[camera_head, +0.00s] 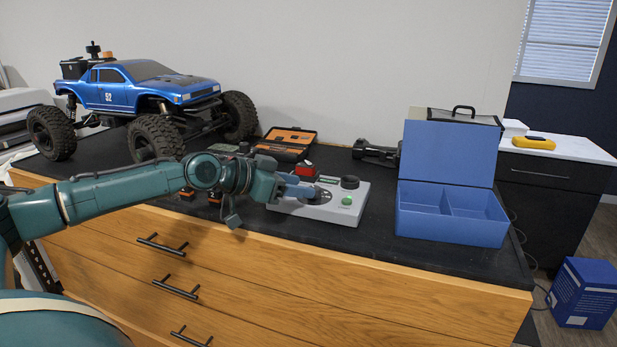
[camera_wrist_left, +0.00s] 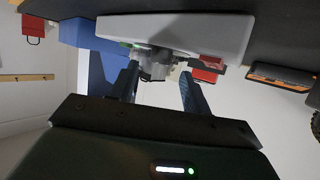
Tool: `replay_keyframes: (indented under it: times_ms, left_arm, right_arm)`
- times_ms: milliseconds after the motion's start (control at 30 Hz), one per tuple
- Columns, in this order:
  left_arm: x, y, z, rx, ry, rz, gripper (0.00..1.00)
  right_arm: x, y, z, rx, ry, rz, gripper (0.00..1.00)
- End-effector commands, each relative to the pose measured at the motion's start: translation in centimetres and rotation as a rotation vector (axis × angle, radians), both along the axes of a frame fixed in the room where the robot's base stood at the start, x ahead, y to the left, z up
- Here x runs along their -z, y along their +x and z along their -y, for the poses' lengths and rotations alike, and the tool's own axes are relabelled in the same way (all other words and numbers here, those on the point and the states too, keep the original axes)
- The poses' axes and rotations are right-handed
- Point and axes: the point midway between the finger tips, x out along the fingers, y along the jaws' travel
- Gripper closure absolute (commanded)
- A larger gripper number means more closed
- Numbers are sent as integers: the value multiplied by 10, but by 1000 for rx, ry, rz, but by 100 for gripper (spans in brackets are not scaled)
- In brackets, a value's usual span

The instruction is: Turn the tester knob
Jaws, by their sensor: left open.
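The tester is a light grey box (camera_head: 330,211) on the dark worktop, with a black round knob (camera_head: 349,182), a green button (camera_head: 346,201) and a red part (camera_head: 305,170) at its back left. In the left wrist view the tester (camera_wrist_left: 222,32) runs across the top. My left gripper (camera_head: 305,192) reaches in from the left over the tester's left part. In the wrist view my gripper (camera_wrist_left: 159,74) has its fingers apart, with a dark knob-like shape (camera_wrist_left: 153,68) between the tips. I cannot tell whether they touch it. My right gripper is not in view.
A blue RC truck (camera_head: 140,88) stands at the back left. An open blue case (camera_head: 452,215) stands right of the tester. An orange-black tool box (camera_head: 287,143) lies behind. The worktop's front edge is close to the tester. A yellow device (camera_head: 533,143) lies on the far counter.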

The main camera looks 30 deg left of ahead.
Motion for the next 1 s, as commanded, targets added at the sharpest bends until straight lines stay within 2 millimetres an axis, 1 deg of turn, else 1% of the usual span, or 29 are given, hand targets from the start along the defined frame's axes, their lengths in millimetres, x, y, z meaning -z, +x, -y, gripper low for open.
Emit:
replay_keyframes:
  times_ms: [33,100,233,367,600,1000]
  left_arm:
    - [0,7,5,3,-1,2,52]
    - [5,15,9,2,-1,1,52]
    - [10,25,13,1,0,1,52]
    - [13,29,15,0,1,0,52]
    - [14,29,15,0,1,0,52]
    - [14,29,15,0,1,0,85]
  right_arm:
    - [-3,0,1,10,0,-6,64]
    - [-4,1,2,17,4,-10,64]
    - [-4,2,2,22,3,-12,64]
    - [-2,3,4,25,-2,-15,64]
    - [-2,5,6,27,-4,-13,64]
    - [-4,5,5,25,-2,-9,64]
